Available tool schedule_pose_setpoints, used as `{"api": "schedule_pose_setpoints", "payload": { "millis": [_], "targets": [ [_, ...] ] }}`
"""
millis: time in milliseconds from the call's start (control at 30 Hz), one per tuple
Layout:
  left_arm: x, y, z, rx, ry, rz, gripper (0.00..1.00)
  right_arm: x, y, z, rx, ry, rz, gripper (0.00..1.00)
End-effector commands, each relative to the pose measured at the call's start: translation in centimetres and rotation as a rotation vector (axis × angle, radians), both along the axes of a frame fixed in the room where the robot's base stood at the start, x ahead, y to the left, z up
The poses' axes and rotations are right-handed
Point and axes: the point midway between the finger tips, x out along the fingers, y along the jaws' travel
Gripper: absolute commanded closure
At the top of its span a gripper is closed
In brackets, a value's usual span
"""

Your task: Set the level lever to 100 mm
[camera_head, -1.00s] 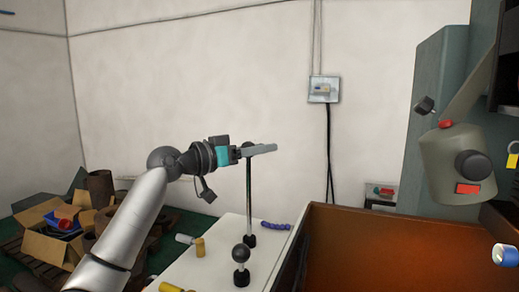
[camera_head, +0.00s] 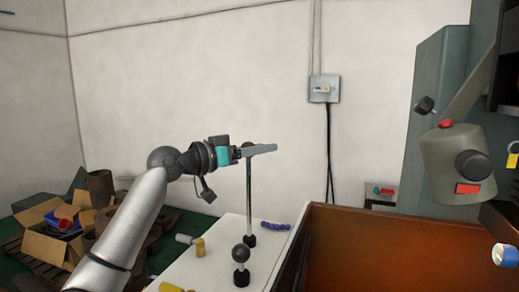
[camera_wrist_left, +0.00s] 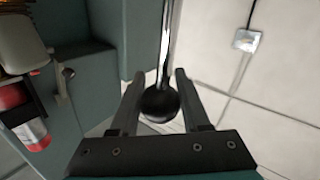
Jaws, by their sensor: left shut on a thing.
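A tall thin lever (camera_head: 249,200) with a black ball knob stands upright from a dark base on the white top. My left gripper (camera_head: 262,150) is at its upper end, and its fingers hide most of the knob in the head view. In the left wrist view the black knob (camera_wrist_left: 160,104) sits between the two fingers, with the shiny rod running up from it. The left gripper is shut on this knob. No scale or mm marking can be read. My right gripper is not in view.
A shorter lever with a black ball (camera_head: 240,254) stands in front on the white top (camera_head: 212,265). A yellow-ended handle (camera_head: 199,247) and a blue handle (camera_head: 275,226) are nearby. An orange-brown tray (camera_head: 400,250) lies to the right, and a grey machine head (camera_head: 455,160) overhangs it.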

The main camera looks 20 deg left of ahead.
Motion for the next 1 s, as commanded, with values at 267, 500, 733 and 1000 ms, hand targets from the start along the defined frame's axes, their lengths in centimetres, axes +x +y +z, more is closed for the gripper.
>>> {"api": "schedule_pose_setpoints", "payload": {
  "millis": [267, 500, 733, 1000],
  "targets": [
    [0.0, 0.0, -1.4, 0.001, 0.002, 0.000, 1.00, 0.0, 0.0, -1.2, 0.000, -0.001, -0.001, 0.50],
    [0.0, 0.0, -4.7, 0.000, 0.004, -0.002, 1.00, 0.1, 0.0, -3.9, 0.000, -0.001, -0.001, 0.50],
    [0.0, 0.0, -6.3, 0.000, 0.004, -0.002, 1.00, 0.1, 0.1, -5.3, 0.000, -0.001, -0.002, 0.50],
    [0.0, 0.0, -6.1, 0.001, 0.003, -0.002, 1.00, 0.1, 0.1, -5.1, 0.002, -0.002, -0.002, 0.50]
  ]
}}
